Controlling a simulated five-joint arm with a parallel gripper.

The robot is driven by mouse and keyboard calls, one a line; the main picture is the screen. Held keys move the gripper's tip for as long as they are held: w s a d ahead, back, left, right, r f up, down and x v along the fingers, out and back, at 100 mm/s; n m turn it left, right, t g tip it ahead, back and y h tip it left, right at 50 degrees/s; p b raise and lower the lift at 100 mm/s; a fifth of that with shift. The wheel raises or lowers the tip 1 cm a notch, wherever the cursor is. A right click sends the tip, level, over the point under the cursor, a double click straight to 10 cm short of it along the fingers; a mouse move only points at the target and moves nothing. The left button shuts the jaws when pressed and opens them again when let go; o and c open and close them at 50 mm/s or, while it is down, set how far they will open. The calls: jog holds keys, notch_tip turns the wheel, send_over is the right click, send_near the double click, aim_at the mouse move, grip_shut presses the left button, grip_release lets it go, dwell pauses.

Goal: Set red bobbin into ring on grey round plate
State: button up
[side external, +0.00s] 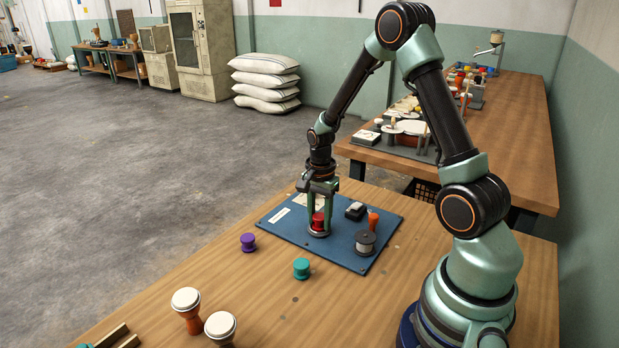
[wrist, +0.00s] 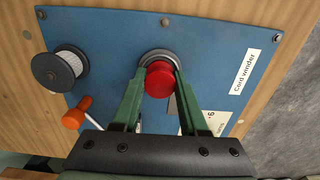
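The red bobbin (side external: 318,222) is between the fingers of my gripper (side external: 319,226), at the grey round plate (side external: 319,234) on the blue board. In the wrist view the red bobbin (wrist: 160,80) sits between both fingertips (wrist: 160,74), which appear to touch its sides. The bobbin covers the middle and near part of the grey round plate (wrist: 155,54), so the ring is hidden. I cannot tell whether the bobbin rests in the ring or is held slightly above it.
The blue board (side external: 285,226) also carries a grey spool (side external: 365,243), an orange-handled part (side external: 373,221) and a black box (side external: 355,210). A purple bobbin (side external: 248,242) and a teal bobbin (side external: 301,268) stand on the wooden table. Two goblet drums (side external: 187,308) are nearer the front.

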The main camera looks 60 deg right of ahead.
aim_at(319, 216)
notch_tip(319, 216, up, 12)
jog(key=f, duration=0.1)
jog(key=s+a+r+n+t, duration=0.2)
jog(key=s+a+r+n, duration=0.1)
jog(key=a+r+n, duration=0.2)
jog(key=s+a+r+n+t, duration=0.3)
jog(key=a+r+n, duration=0.3)
jog(key=a+n, duration=0.4)
jog(key=s+n, duration=0.1)
jog(key=n, duration=0.2)
jog(key=shift+s+r+t, duration=0.25)
jog(key=shift+t, duration=0.05)
